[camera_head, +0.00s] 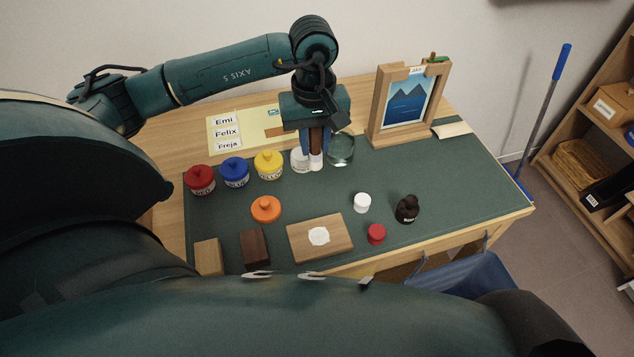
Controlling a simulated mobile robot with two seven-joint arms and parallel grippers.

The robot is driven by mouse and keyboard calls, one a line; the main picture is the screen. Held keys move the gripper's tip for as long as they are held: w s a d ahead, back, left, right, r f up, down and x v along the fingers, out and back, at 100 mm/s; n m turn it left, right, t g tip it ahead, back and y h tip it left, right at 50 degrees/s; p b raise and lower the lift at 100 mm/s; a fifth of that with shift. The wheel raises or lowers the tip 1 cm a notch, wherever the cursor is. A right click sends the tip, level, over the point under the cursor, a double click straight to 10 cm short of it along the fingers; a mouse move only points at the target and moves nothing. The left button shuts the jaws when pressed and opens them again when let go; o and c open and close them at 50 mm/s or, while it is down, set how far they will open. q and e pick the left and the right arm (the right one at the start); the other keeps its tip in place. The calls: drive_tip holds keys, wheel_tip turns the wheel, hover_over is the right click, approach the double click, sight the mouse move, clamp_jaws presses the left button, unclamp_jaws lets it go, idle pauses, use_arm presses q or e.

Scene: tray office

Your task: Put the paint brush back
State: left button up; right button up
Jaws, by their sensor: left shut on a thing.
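My left gripper (316,148) points down over the back middle of the green mat. It is shut on a brown upright thing, which looks like the paint brush (316,137), with a pale lower end between and below the fingers. Most of the brush is hidden by the gripper. A clear glass jar (343,151) stands just right of the gripper, and a white pot (299,160) stands just left of it. I cannot tell whether the brush touches either one. My right gripper is not in view.
Red (200,180), blue (235,173) and yellow (269,165) paint pots stand left on the mat (310,205). An easel with a picture (408,103) stands back right.

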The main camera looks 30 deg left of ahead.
use_arm(q)
wheel_tip(320, 180, down, 10)
drive_tip(key=shift+r+p, duration=0.2)
drive_tip(key=shift+p, duration=0.25)
drive_tip(key=shift+f, duration=0.2)
drive_tip(key=shift+f, duration=0.1)
drive_tip(key=shift+f+b, duration=0.15)
drive_tip(key=shift+b, duration=0.2)
drive_tip(key=o, duration=0.9)
drive_tip(key=shift+o, duration=0.5)
